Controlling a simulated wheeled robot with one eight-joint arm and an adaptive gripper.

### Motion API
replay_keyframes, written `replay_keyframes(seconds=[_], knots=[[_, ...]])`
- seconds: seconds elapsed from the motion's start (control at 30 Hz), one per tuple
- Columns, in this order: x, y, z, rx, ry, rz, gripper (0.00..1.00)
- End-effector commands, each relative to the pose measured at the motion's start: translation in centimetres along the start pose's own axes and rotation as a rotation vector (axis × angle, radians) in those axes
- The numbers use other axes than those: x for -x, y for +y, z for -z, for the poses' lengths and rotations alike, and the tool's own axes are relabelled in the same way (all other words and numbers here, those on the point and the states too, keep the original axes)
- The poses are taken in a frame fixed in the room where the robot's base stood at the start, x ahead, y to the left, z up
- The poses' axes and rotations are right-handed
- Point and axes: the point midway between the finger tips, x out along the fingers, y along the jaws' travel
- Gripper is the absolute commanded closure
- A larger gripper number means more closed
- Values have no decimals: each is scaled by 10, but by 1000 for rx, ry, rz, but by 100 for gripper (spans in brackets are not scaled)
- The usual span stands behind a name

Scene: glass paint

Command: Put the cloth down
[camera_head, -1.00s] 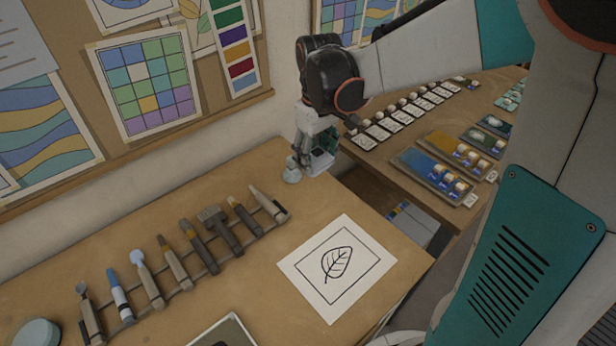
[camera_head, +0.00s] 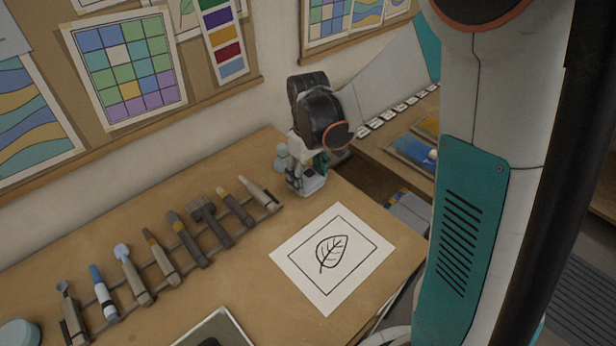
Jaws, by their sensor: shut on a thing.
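My gripper (camera_head: 306,183) is low over the far right corner of the wooden table (camera_head: 240,268), to the right of a small pale blue item. It is shut on the cloth, but the cloth is too small and too covered by the gripper to make out clearly. I cannot tell whether it touches the tabletop.
The pale blue item (camera_head: 283,160) stands close left of my gripper. A rack (camera_head: 167,276) of brushes and tools runs along the table. A leaf drawing (camera_head: 332,257) lies in front. A lower shelf holds a blue panel (camera_head: 414,150). Bare tabletop lies between rack and drawing.

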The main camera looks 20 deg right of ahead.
Motion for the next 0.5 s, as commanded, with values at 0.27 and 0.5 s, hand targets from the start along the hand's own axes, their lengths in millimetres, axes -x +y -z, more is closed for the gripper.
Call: replay_keyframes(seconds=[0.27, 0.5], knots=[[-2, 0, 0, 0, 0, 0, 33], [-2, 0, 0, 0, 0, 0, 22]])
